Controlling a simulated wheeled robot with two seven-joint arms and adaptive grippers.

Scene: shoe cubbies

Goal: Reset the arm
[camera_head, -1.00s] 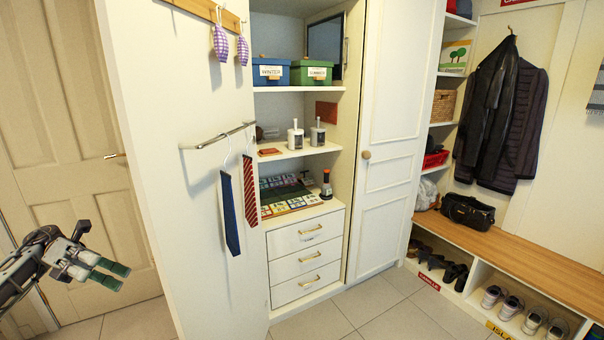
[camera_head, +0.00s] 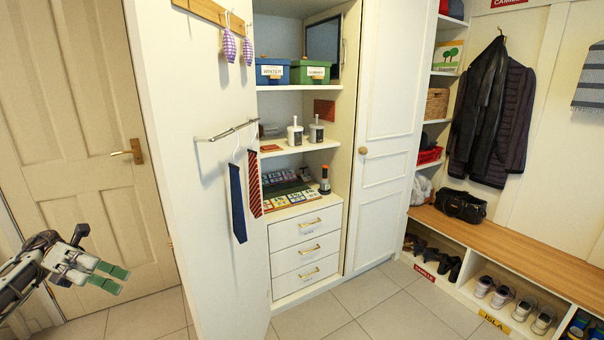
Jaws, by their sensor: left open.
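My left gripper (camera_head: 112,277) is in the lower left of the head view, with its green-tipped fingers apart and nothing between them. It is in front of the beige panelled door (camera_head: 95,150), apart from everything around it. My right gripper is not in view.
An open white cupboard door (camera_head: 205,160) with two hanging ties (camera_head: 238,205) stands right of my left gripper. Behind it are cupboard shelves and drawers (camera_head: 306,252). A wooden bench (camera_head: 500,240) with shoe cubbies runs along the right. Tiled floor (camera_head: 375,300) in front is clear.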

